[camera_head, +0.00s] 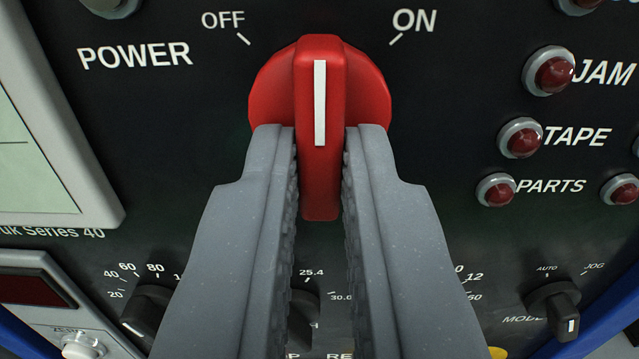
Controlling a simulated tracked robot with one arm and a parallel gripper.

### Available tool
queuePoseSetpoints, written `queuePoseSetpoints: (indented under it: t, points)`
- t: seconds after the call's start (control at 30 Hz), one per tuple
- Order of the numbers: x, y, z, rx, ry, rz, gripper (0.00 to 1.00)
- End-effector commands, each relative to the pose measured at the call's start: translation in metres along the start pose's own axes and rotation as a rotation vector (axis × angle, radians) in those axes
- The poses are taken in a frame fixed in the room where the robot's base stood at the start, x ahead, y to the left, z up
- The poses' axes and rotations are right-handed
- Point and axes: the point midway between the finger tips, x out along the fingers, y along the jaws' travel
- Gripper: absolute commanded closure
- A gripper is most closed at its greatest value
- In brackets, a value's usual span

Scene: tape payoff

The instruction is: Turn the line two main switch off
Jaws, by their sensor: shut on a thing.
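The main switch (320,75) is a red rotary knob with a raised grip bar and a white pointer line. It sits on a black panel between an OFF mark at the upper left and an ON mark at the upper right. Its white line points straight up, between the two marks. My gripper (320,165) is shut on the grip bar, with one grey finger on each side of it. The lower part of the knob is partly hidden by the fingers. No line number shows on the panel in this view.
Red indicator lamps, such as the JAM lamp (554,74), the TAPE lamp (521,138) and the PARTS lamp (496,189), are at the right. A black MODE knob (555,308) is at the lower right. Another black knob (150,312) is at the lower left, below a pale screen (40,150).

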Motion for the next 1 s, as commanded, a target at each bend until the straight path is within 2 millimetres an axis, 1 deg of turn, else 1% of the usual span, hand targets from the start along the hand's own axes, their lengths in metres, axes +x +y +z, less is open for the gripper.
queuePoseSetpoints:
  t: [0.03, 0.3, 0.6, 0.8, 1.0]
  points:
    - [0.0, 0.0009, 0.0024, -0.046, -0.002, 0.002, 1.0]
    - [-0.0001, 0.0022, 0.0018, -0.304, -0.003, 0.001, 1.0]
    - [-0.0001, 0.0038, 0.0016, -0.561, -0.004, 0.001, 1.0]
    - [0.0, 0.0038, 0.0018, -0.687, -0.005, -0.001, 1.0]
    - [0.0, 0.004, 0.0016, -0.762, -0.006, -0.001, 1.0]
